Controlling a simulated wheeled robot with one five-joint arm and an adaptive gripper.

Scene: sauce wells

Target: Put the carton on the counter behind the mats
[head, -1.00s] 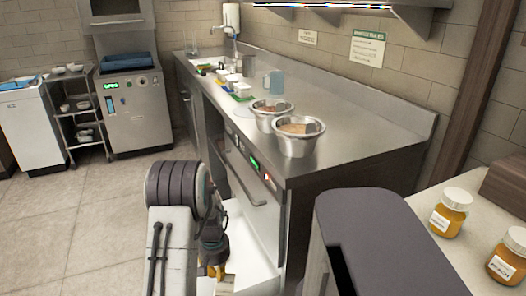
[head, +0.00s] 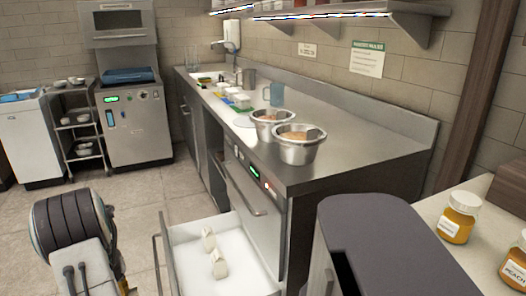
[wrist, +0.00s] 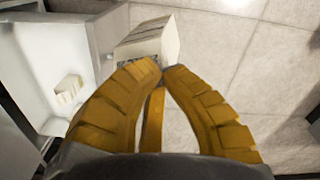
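My gripper (wrist: 158,66) has its yellow fingers closed at the tips on a cream carton (wrist: 148,38), which is over the floor beside the drawer in the wrist view. In the head view only a bit of yellow gripper (head: 125,288) shows at the bottom; the held carton is hidden there. Two more cream cartons, one farther back (head: 208,238) and one nearer (head: 219,264), lie in the open white drawer. The counter (head: 345,150) runs along the wall. Small coloured mats with white containers on them, including a green mat (head: 227,98), lie on its far part.
Two metal bowls, one nearer (head: 300,150) and one behind (head: 268,127), stand near the counter's front. A blue jug (head: 276,93) stands beyond them. The open drawer (head: 163,262) juts into the floor space. Jars (head: 458,217) stand at right.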

